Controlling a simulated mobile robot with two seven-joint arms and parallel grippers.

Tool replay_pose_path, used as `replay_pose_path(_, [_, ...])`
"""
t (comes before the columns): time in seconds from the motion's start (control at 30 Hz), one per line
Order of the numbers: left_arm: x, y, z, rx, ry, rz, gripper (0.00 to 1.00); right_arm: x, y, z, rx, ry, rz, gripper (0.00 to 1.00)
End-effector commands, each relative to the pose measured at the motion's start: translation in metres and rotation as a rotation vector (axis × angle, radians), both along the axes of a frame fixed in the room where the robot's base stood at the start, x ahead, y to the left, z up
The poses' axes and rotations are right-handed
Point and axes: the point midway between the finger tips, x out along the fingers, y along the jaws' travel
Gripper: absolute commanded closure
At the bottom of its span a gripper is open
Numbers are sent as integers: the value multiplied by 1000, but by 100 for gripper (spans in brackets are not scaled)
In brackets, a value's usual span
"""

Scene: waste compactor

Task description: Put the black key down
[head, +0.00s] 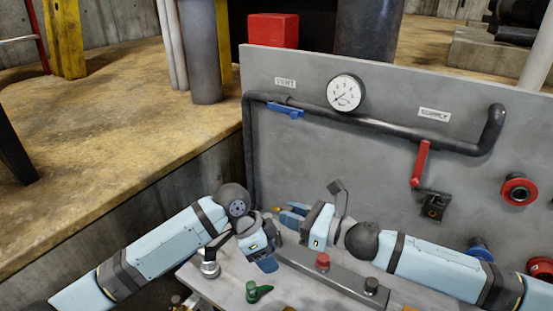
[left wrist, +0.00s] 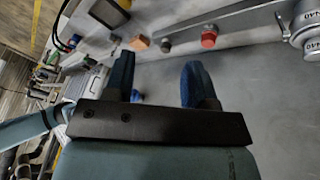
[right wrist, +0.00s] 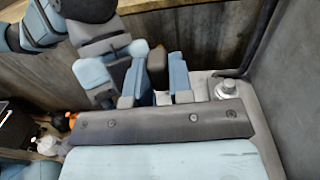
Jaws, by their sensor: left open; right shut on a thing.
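My right gripper (head: 291,212) is in front of the grey panel, above the back of the bench. In the right wrist view its fingers (right wrist: 158,80) are shut on a dark, upright piece (right wrist: 157,66), which I take to be the black key. Its lower part is hidden between the fingers. In the head view only a small brass-coloured bit (head: 276,209) shows at those fingertips. My left gripper (head: 268,264) points down over the bench, lower and to the left of the right one. In the left wrist view its two blue fingers (left wrist: 159,78) are apart with nothing between them.
The bench (head: 232,292) carries a green key-like piece (head: 258,291), a red button (head: 322,261), a dark knob (head: 371,286) and a silver post (head: 210,267). The upright panel (head: 330,160) behind has a gauge (head: 345,92), a blue handle (head: 286,111) and a red lever (head: 420,164).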

Motion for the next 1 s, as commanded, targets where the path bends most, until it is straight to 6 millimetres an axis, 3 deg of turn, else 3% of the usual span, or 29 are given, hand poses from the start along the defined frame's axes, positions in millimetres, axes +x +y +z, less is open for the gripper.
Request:
replay_pose_path(0.27, [27, 34, 84, 230, 39, -241, 49, 0, 0, 0, 0, 0, 0, 100])
replay_pose_path(0.5, [50, 2, 171, 324, -139, -511, 49, 0, 0, 0, 0, 0, 0, 100])
replay_pose_path(0.6, [55, -9, 196, 356, -199, -592, 49, 0, 0, 0, 0, 0, 0, 100])
replay_pose_path(0.8, [58, -19, 218, 390, -252, -670, 49, 0, 0, 0, 0, 0, 0, 100])
replay_pose_path(1.0, [58, -20, 200, 392, -256, -679, 49, 0, 0, 0, 0, 0, 0, 100])
